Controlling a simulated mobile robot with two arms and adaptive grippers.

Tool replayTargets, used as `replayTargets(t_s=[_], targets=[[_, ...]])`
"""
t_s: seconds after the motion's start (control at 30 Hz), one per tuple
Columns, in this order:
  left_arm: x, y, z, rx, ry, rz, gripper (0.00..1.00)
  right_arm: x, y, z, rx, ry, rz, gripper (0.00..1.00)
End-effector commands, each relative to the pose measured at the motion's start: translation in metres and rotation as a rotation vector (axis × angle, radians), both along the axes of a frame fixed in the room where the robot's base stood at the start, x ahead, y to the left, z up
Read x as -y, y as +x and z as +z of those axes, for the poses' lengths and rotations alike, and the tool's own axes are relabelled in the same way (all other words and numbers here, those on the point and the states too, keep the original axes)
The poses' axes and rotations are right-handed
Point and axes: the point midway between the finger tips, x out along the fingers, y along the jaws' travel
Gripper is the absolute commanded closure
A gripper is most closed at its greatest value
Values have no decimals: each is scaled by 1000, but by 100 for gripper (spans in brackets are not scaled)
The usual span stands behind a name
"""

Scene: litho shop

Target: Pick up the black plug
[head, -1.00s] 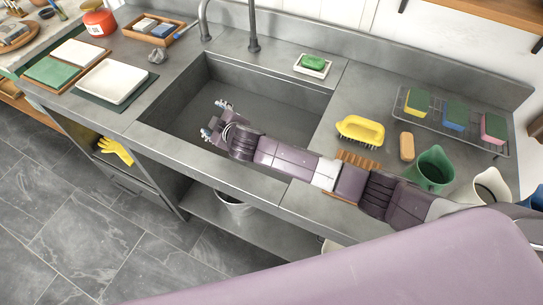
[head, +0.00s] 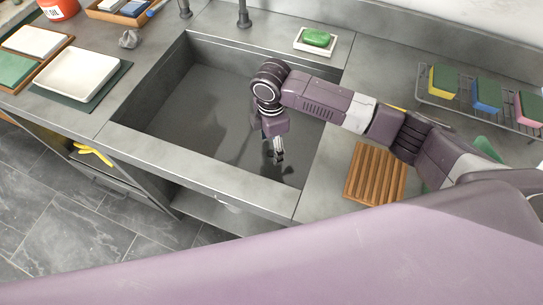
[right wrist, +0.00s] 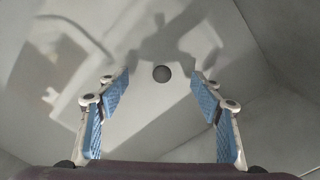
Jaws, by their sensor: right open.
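The black plug (right wrist: 161,74) shows in the right wrist view as a small dark round disc on the pale sink floor. In the head view I cannot clearly make it out; my gripper and its shadow cover that part of the sink. My right gripper (head: 277,157) points down into the sink near its right end. In the right wrist view its two blue-padded fingers (right wrist: 160,84) are wide apart, one on each side of the plug in the picture, with nothing between them. The plug lies below the fingertips. My left gripper is not in view.
The sink (head: 165,157) has steep walls close on the right of my gripper. A slatted wooden rack (head: 376,174) lies on the right counter. A green soap on a white dish (head: 316,48) sits behind. A wire rack (head: 465,110) holds sponges. The sink's left half is clear.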

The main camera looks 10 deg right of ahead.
Motion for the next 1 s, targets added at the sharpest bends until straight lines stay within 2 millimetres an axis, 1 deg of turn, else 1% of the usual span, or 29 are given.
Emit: replayTargets(t_s=[0.17, 0.2, 0.3, 0.4, 0.6, 1.0], targets=[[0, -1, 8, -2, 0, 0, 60, 0, -6, -25, -2, 0, 0, 40], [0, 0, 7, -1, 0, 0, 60, -1, -6, -32, -2, 0, -1, 40], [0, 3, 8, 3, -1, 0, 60, -1, -6, -43, 0, 0, -1, 40], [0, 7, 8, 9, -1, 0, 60, -1, -5, -47, 2, -1, -1, 40], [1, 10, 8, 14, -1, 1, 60, 0, -5, -47, 3, 1, -1, 41], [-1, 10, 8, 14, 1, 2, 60, 0, -5, -47, 3, 0, -1, 85]])
